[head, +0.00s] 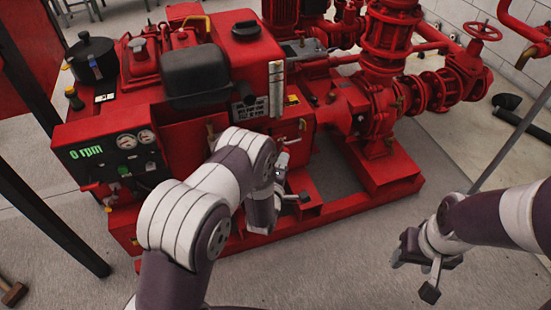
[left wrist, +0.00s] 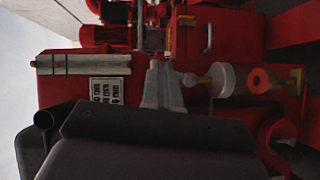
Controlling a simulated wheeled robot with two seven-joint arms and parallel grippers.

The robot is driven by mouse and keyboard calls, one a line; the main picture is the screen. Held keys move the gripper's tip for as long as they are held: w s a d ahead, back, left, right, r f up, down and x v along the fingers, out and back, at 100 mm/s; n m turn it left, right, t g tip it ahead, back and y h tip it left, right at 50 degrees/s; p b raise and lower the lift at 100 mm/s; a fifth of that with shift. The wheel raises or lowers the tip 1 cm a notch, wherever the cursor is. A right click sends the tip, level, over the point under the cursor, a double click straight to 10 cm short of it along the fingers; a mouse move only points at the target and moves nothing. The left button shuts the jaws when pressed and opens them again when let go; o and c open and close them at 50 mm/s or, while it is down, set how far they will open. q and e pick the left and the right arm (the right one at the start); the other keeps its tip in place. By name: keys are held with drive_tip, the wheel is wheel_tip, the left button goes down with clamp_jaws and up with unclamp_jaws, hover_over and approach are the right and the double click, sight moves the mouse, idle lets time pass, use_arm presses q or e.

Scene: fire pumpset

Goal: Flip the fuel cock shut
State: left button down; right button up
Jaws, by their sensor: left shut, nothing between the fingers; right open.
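The red pump set's engine (head: 190,120) fills the left and middle of the head view. A small yellow-brass lever (head: 302,125) shows on its right side; a yellow piece (left wrist: 172,42) also shows in the left wrist view. I cannot tell for sure which is the fuel cock. My left gripper (head: 283,160) is at the engine's side, partly hidden by my arm. My right gripper (head: 414,272) is open, over the floor.
A gauge panel (head: 120,155) reading 0 rpm is on the engine's left front. Red pump pipework with a handwheel (head: 480,32) stands at the right. A dark post (head: 50,215) is at the left. The floor (head: 350,265) in front of the skid is clear.

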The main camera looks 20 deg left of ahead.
use_arm(q)
drive_tip(key=d+m+g+y+p, duration=0.1)
drive_tip(key=m, duration=0.1)
drive_tip(key=w+d+f+m+g+y+p, duration=0.1)
drive_tip(key=m+g+p, duration=0.1)
drive_tip(key=w+d+m+g+y+p, duration=0.1)
drive_tip(key=m+g, duration=0.1)
drive_tip(key=shift+w+d+f+m, duration=0.2)
drive_tip(key=shift+f+m, duration=0.1)
drive_tip(key=shift+f, duration=0.1)
drive_tip(key=shift+s+a, duration=0.1)
drive_tip(key=shift+s+a+f, duration=0.3)
drive_tip(key=shift+a+f, duration=0.05)
drive_tip(key=shift+a, duration=0.15)
drive_tip(key=shift+r+p, duration=0.1)
drive_tip(key=shift+p, duration=0.2)
